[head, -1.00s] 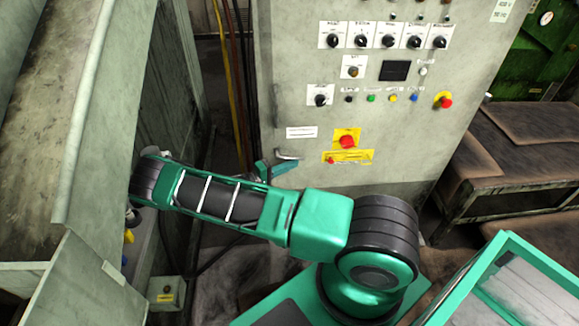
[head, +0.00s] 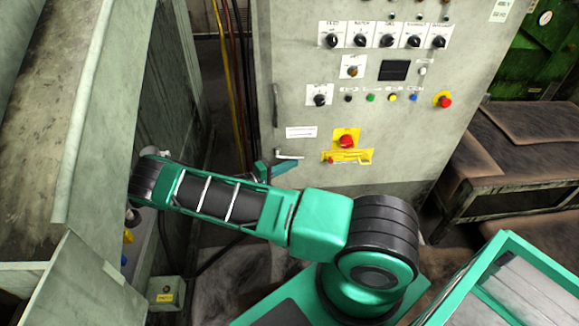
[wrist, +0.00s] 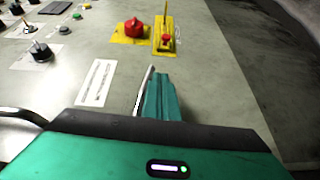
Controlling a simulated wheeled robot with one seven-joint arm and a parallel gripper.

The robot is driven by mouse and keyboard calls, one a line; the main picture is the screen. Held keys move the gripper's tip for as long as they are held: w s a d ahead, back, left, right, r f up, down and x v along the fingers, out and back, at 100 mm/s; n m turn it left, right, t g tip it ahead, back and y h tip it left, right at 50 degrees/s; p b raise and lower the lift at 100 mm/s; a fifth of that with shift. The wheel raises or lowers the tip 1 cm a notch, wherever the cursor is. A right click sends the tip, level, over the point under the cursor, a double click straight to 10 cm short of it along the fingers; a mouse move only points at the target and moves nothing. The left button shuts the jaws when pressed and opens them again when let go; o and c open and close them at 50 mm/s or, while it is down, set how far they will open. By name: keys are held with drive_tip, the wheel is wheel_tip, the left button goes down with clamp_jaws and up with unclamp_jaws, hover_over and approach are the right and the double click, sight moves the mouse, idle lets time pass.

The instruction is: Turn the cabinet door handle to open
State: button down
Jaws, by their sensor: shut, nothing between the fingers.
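The door handle, a thin silver lever (head: 290,156), lies about level on the grey cabinet's front (head: 400,150), below a white label. It also shows in the wrist view (wrist: 147,82), pointing away from me beside my finger. My gripper (head: 284,168) is shut with nothing in it. Its teal fingers lie close below the lever in the head view and just right of it in the wrist view (wrist: 164,92). I cannot tell whether they touch the lever. The cabinet door looks shut. The lever's root is partly hidden by my gripper in the wrist view.
A red rotary switch (head: 346,142) and a yellow latch plate (head: 347,157) sit right of the lever. Knobs and buttons fill the panel above. A tall grey housing (head: 95,120) stands close left of my arm. A bench (head: 530,140) stands at the right.

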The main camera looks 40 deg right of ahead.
idle(0.4)
drive_tip(key=a+f, duration=0.6)
drive_tip(key=a, duration=0.4)
drive_tip(key=shift+w+a+f, duration=0.15)
drive_tip(key=shift+a+f, duration=0.1)
drive_tip(key=shift+a, duration=0.05)
drive_tip(key=shift+r, duration=0.1)
